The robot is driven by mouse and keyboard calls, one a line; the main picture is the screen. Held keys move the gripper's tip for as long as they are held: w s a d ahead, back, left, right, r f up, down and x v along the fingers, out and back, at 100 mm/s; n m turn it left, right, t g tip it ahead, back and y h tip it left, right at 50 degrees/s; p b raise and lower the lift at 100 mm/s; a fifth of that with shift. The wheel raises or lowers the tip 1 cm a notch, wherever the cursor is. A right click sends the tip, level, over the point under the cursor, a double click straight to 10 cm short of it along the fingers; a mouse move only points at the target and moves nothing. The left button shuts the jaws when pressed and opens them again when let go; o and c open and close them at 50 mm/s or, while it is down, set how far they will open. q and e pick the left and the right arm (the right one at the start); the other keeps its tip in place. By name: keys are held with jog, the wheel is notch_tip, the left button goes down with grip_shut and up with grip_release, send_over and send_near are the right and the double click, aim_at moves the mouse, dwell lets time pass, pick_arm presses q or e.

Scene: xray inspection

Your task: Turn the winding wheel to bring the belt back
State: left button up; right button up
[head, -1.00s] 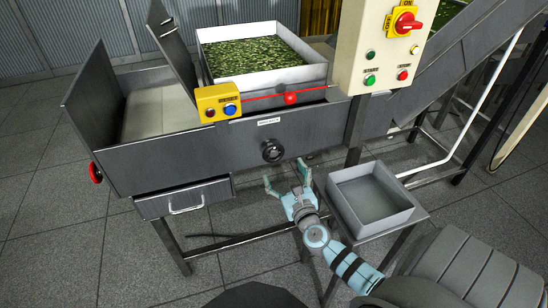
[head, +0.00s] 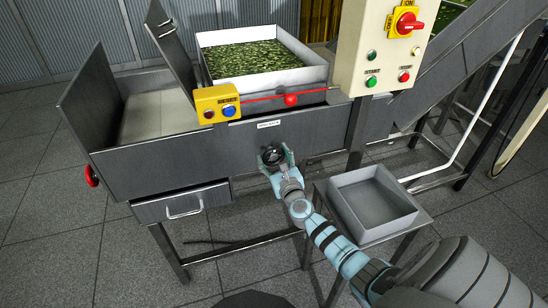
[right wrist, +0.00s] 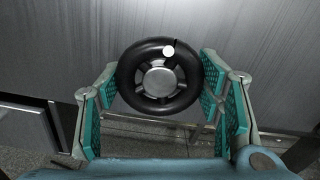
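The winding wheel (head: 273,153) is a small black wheel on the front panel of the grey conveyor. In the right wrist view the wheel (right wrist: 160,108) shows a silver hub, spokes and a pale knob at its upper right. My right gripper (head: 276,160) is at the wheel. Its teal-padded fingers (right wrist: 160,100) stand open on the left and right sides of the rim, close to it; I cannot tell whether they touch. The belt (head: 158,112) is a pale strip in the conveyor trough. My left gripper is not in view.
A white-rimmed tray of green pieces (head: 310,76) sits on the conveyor. A yellow button box (head: 218,104), a red ball on a red bar (head: 291,99) and a control panel (head: 376,52) are above. A grey bin (head: 372,238) stands right of my right arm. A drawer (head: 182,203) is lower left.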

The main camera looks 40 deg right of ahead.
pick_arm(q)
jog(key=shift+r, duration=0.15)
pick_arm(e)
jog(key=shift+n, duration=0.4)
jog(key=shift+c, duration=0.2)
jog(key=n+p, duration=0.1)
jog(key=n, duration=0.1)
jog(key=shift+n, duration=0.4)
jog(key=n, duration=0.2)
jog(key=shift+n+p, duration=0.35)
jog(key=shift+n, duration=0.05)
jog(key=n, duration=0.2)
jog(key=shift+n+p, duration=0.3)
jog(key=shift+p, duration=0.05)
jog(key=n+p, duration=0.1)
jog(key=n, duration=0.3)
jog(key=n+p, duration=0.2)
jog(key=n, duration=0.5)
jog(key=shift+r, duration=0.1)
pick_arm(q)
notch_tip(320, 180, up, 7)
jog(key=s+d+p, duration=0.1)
jog(key=p, duration=0.1)
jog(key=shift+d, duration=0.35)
pick_arm(e)
jog(key=n, duration=0.5)
jog(key=shift+n, duration=0.3)
